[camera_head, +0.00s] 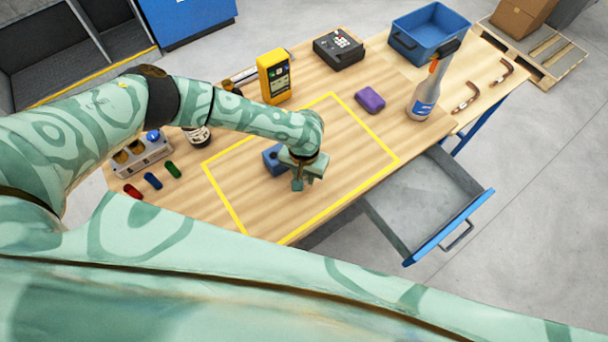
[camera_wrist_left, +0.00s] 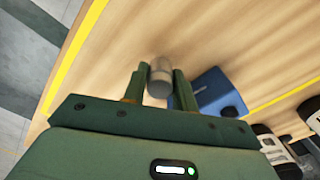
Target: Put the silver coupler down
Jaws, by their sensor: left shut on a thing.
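The silver coupler (camera_wrist_left: 159,78) is a short grey cylinder held between the two fingers of my left gripper (camera_wrist_left: 158,88) in the left wrist view. My left gripper also shows in the head view (camera_head: 298,183), inside the yellow-taped rectangle (camera_head: 400,160) on the wooden table. It hides the coupler there. A blue block (camera_head: 273,160) stands right beside the gripper, and it also shows in the left wrist view (camera_wrist_left: 215,92). I cannot tell whether the coupler touches the table. My right gripper is not in view.
A yellow meter (camera_head: 273,77), a purple block (camera_head: 370,100) and a spray bottle (camera_head: 424,98) stand around the taped area. Copper bends (camera_head: 466,98) lie at the right. A drawer (camera_head: 420,205) hangs open at the front. The taped area's right part is clear.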

